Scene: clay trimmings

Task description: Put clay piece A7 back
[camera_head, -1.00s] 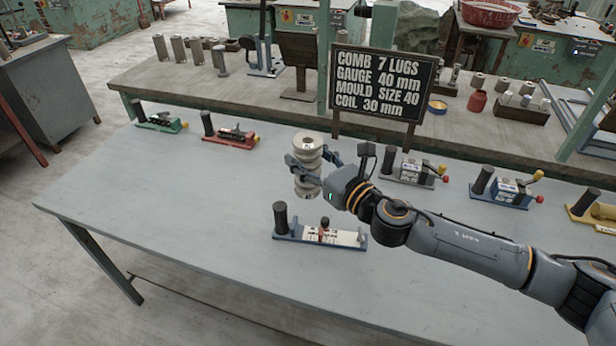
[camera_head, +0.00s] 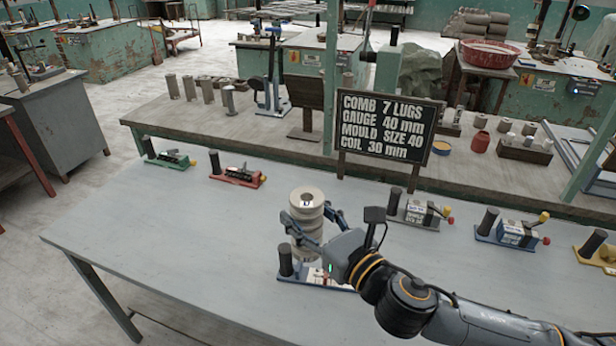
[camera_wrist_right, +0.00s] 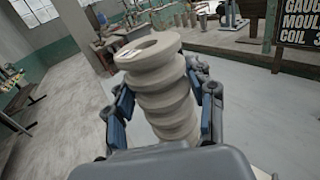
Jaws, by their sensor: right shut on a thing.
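My right gripper (camera_head: 318,232) is shut on a pale, ribbed clay piece (camera_head: 306,200) with a hole in its top and a small label. The clay piece also shows in the right wrist view (camera_wrist_right: 158,85), upright to slightly tilted between the blue fingers (camera_wrist_right: 165,110). I cannot read whether the label says A7. Below and behind the grip in the head view is a blue-based fixture (camera_head: 290,277) with a dark post and a white plate; the gripper and piece partly hide it. I cannot tell if the piece touches it. My left gripper is not in view.
A sign (camera_head: 388,125) reads comb 7 lugs, gauge 40 mm, mould size 40, coil 30 mm. Similar fixtures stand on the grey table (camera_head: 150,235): green (camera_head: 170,160), red (camera_head: 236,177), grey-green (camera_head: 418,214), blue (camera_head: 510,232) and yellow (camera_head: 597,254). The table's left front is clear.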

